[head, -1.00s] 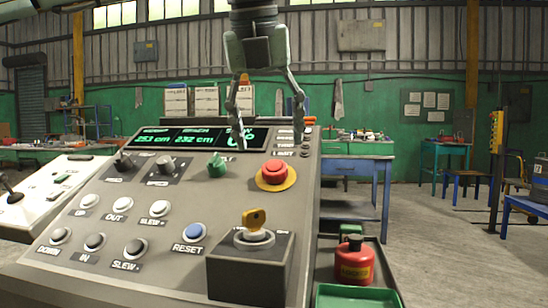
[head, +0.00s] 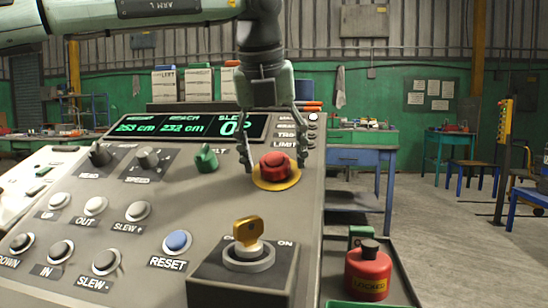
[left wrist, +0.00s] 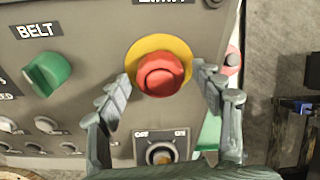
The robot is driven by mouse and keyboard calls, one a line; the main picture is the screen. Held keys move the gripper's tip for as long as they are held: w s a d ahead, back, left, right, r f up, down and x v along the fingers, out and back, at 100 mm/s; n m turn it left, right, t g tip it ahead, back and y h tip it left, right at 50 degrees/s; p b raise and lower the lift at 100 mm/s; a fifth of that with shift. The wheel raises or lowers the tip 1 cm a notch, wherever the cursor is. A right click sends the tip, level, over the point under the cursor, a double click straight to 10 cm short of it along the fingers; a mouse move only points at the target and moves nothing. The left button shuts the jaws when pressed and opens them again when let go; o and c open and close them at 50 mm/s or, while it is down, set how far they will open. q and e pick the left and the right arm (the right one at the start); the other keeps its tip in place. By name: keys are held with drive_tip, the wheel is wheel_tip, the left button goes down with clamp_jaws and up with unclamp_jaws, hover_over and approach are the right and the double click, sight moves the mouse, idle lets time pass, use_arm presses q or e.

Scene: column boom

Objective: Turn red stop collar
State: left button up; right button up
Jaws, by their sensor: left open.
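The red stop collar (head: 276,166) is a round red mushroom button on a yellow disc (head: 263,184), at the upper right of the sloped grey control panel (head: 200,225). It also shows in the left wrist view (left wrist: 161,74), where the yellow disc (left wrist: 150,46) rings it. My left gripper (head: 274,168) comes from above with its fingers spread, one on each side of the collar. In the left wrist view the open fingers (left wrist: 163,85) flank the collar with visible gaps. My right gripper is not in view.
A green belt knob (head: 206,158) stands left of the collar, and a yellow key switch (head: 248,236) stands in front of it. A lit display (head: 190,127) lies behind. A red can (head: 368,272) sits on a tray right of the panel.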

use_arm(q)
drive_tip(key=shift+f, duration=0.15)
drive_tip(key=shift+w, duration=0.1)
drive_tip(key=c, duration=1.1)
drive_tip(key=shift+c, duration=0.3)
